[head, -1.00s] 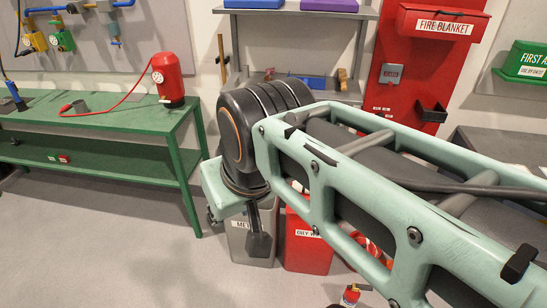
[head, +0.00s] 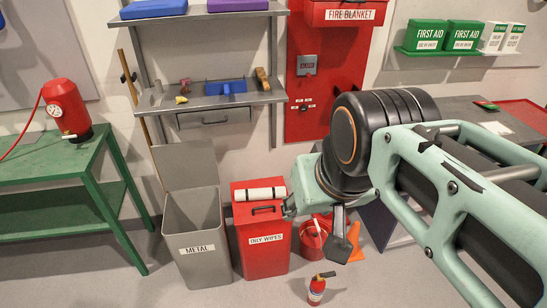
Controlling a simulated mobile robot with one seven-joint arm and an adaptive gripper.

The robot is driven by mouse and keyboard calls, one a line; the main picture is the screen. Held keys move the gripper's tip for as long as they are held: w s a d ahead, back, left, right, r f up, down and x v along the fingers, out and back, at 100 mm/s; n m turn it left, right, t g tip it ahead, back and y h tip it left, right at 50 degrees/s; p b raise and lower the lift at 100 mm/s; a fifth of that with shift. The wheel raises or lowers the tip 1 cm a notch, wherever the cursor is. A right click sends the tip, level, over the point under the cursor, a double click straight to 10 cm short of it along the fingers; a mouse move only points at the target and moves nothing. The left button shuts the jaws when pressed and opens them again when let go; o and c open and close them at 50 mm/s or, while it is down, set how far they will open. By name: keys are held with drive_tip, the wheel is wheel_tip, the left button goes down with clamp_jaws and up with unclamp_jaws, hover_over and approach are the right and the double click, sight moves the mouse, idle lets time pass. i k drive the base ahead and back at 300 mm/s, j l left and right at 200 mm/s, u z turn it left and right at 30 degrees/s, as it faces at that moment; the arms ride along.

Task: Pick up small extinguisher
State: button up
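The small extinguisher (head: 316,290) is red with a pale label band and a dark top with a lever. It stands upright on the grey floor at the bottom middle of the head view. My gripper (head: 341,246) hangs from my wrist above and a little right of it in the picture, apart from it. The gripper shows as a dark, narrow shape seen from the side, so its finger opening is not visible. Nothing shows held in it.
An oily wipes bin (head: 262,250) and an open metal bin (head: 196,240) stand left of the extinguisher. A red bucket (head: 311,246) and an orange cone (head: 356,243) are behind it. A green table (head: 60,165) is at left. Floor in front of the bins is clear.

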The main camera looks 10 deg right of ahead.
sight(317, 285)
drive_tip(key=z, duration=0.7)
